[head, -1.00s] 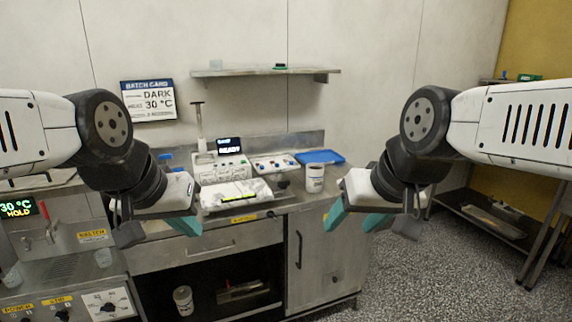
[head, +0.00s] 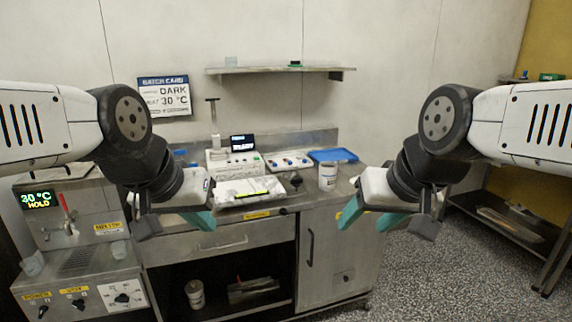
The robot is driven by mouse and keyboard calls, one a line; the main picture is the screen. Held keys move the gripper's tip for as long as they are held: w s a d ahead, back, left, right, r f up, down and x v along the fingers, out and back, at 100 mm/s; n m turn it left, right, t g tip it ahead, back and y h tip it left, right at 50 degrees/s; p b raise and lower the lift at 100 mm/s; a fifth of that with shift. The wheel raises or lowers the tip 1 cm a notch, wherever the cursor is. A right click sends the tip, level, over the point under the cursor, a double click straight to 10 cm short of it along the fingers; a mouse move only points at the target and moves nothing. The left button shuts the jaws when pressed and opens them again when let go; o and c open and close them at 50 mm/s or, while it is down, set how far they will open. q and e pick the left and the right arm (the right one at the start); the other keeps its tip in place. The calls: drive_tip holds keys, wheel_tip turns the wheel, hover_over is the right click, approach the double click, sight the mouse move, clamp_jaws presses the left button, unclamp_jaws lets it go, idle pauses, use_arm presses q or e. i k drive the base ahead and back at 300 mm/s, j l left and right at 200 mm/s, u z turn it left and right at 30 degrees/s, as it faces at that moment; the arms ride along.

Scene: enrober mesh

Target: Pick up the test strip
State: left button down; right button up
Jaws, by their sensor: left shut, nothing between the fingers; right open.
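I cannot make out a test strip for certain. A white, cloth-like or paper-like piece (head: 240,188) lies on the steel bench in front of the white instrument, with a thin yellow-green strip (head: 252,194) along it; I cannot tell whether this is the test strip. My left gripper (head: 200,220) is shut and empty, in front of the bench to the left of that piece. My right gripper (head: 369,217) is open and empty, to the right, in front of the bench cabinet.
The white instrument (head: 235,163) with a dark screen stands on the bench, beside a knobbed panel (head: 288,161), a blue tray (head: 332,155) and a white tub (head: 327,177). A machine (head: 75,255) reading 30 °C HOLD stands left. A wall shelf (head: 275,70) is above. Speckled floor is open at right.

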sight(303, 161)
drive_tip(key=i+l+u, duration=0.1)
drive_tip(key=i+l, duration=0.7)
drive_tip(key=i, duration=0.15)
drive_tip(key=i+l+u, duration=0.2)
drive_tip(key=i+u, duration=0.3)
drive_tip(key=i+l+u, duration=0.25)
drive_tip(key=u, duration=0.25)
drive_tip(key=l, duration=0.1)
